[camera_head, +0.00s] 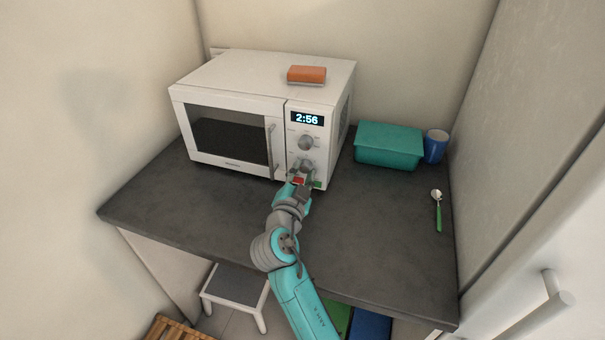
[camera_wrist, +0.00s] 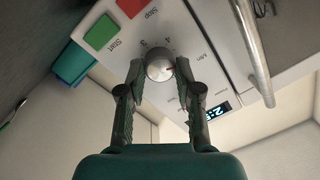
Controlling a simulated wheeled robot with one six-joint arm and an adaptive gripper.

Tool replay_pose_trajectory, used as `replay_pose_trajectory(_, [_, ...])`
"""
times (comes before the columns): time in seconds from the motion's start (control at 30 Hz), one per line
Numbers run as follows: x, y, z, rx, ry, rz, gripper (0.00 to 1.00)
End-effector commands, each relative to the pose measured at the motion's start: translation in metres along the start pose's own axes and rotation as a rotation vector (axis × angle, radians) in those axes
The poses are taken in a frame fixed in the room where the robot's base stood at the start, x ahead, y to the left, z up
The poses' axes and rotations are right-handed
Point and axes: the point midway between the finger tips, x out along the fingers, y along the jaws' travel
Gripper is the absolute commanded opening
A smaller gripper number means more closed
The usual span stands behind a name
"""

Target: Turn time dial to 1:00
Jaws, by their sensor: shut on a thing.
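The white microwave (camera_head: 228,85) stands on the counter, door closed. Its lit display (camera_head: 307,118) reads 2:56; it shows partly and rotated in the wrist view (camera_wrist: 212,111). An upper grey dial (camera_head: 306,142) sits below the display. My gripper (camera_wrist: 159,72) is shut on this lower dial, one finger on each side. In the head view my gripper (camera_head: 304,172) partly hides that dial and the buttons.
Red Stop (camera_wrist: 130,6) and green Start (camera_wrist: 101,32) buttons are beside the lower dial. The door handle (camera_head: 272,144) is left of the panel. An orange sponge-like block (camera_head: 306,75) lies on top. A teal box (camera_head: 388,146), blue cup (camera_head: 435,146) and green-handled spoon (camera_head: 438,211) are at right.

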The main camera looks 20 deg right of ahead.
Motion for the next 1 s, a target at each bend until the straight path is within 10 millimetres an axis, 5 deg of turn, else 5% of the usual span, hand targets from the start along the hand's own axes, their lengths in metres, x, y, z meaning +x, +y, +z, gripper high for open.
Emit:
replay_pose_trajectory(0.37, [0.000, 0.001, 0.000, -0.046, -0.003, 0.003, 0.00])
replay_pose_trajectory(0.4, [0.000, 0.001, 0.000, -0.046, -0.003, 0.003, 0.36])
replay_pose_trajectory(0.5, [0.000, 0.000, 0.000, -0.045, -0.003, 0.003, 0.59])
replay_pose_trajectory(0.83, [-0.002, 0.000, 0.000, -0.045, -0.003, 0.002, 0.59])
replay_pose_trajectory(1.0, [-0.018, 0.000, 0.001, -0.045, -0.004, 0.002, 0.59])
